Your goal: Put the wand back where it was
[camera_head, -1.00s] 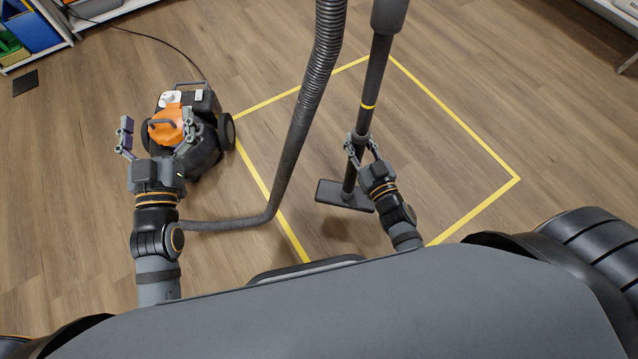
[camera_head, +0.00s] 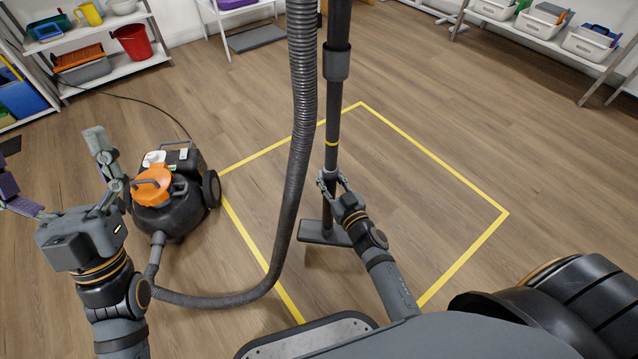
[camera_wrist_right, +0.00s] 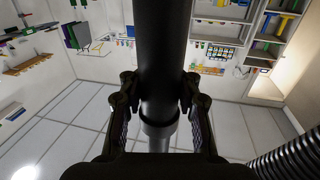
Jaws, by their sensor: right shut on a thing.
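The wand (camera_head: 333,115) is a dark upright tube with a yellow band and a flat floor head (camera_head: 322,233) at its lower end. My right gripper (camera_head: 331,182) is shut on the tube below the yellow band. The right wrist view shows the tube (camera_wrist_right: 162,50) between the two fingers. The wand's top runs out of the head view. The floor head is over the yellow-outlined area; I cannot tell whether it touches the floor. My left gripper (camera_head: 58,168) is open and empty, left of the vacuum body (camera_head: 180,215).
The ribbed hose (camera_head: 297,130) runs from the black and orange vacuum up beside the wand. Yellow tape (camera_head: 440,170) outlines a mostly bare floor area. Shelves (camera_head: 100,70) stand back left, and a shelf with white bins (camera_head: 540,25) stands back right.

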